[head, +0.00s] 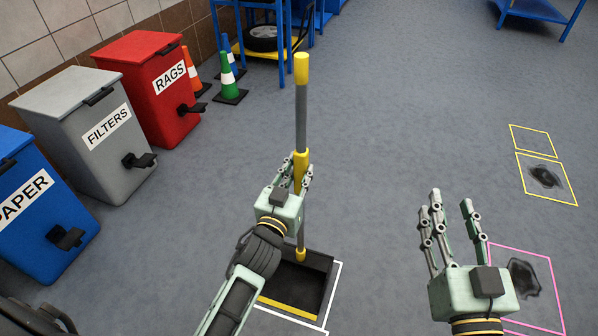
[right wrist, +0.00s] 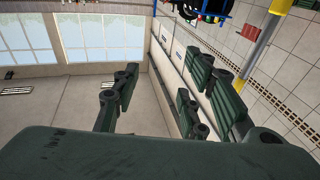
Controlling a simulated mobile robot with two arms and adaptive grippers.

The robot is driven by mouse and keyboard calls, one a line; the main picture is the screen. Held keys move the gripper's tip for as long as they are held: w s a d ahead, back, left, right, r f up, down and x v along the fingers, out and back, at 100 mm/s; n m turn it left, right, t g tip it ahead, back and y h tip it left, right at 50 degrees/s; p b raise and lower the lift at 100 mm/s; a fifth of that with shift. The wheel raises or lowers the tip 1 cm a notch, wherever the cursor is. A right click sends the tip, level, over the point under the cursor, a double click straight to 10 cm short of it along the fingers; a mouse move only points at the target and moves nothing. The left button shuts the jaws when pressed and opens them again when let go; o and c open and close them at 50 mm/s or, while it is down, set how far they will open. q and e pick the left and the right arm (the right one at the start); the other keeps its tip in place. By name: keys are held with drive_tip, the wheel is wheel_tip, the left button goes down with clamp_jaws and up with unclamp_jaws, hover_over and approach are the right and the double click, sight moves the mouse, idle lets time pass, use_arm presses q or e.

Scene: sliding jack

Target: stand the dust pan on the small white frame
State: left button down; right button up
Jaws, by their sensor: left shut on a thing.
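The dust pan has a black pan (head: 311,274) with a yellow front lip and a long grey and yellow handle (head: 301,115), which stands nearly upright in the head view. My left gripper (head: 294,172) is shut on the yellow grip partway up the handle. The small white frame (head: 335,285) is an outline on the floor; its right and front edges show around the pan. The pan covers much of it, and I cannot tell whether the pan touches the floor. My right gripper (head: 452,205) is open and empty to the right; its spread fingers show in the right wrist view (right wrist: 155,92).
Blue, grey (head: 88,130) and red (head: 150,85) bins stand along the left wall. Cones (head: 230,85) and a blue rack (head: 250,45) are behind. A pink frame (head: 552,285) and yellow frames (head: 550,190) with dark stains lie right. The middle floor is clear.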

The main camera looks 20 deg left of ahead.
drive_tip(key=shift+r+t, duration=0.3)
drive_tip(key=shift+r, duration=0.2)
idle(0.5)
use_arm(q)
drive_tip(key=c, duration=1.4)
unclamp_jaws()
drive_tip(key=shift+f, duration=0.1)
drive_tip(key=shift+o, duration=0.2)
drive_tip(key=shift+f, duration=0.2)
drive_tip(key=s, duration=1.2)
drive_tip(key=shift+a+r, duration=0.15)
drive_tip(key=shift+a, duration=0.1)
use_arm(e)
drive_tip(key=shift+s, duration=0.1)
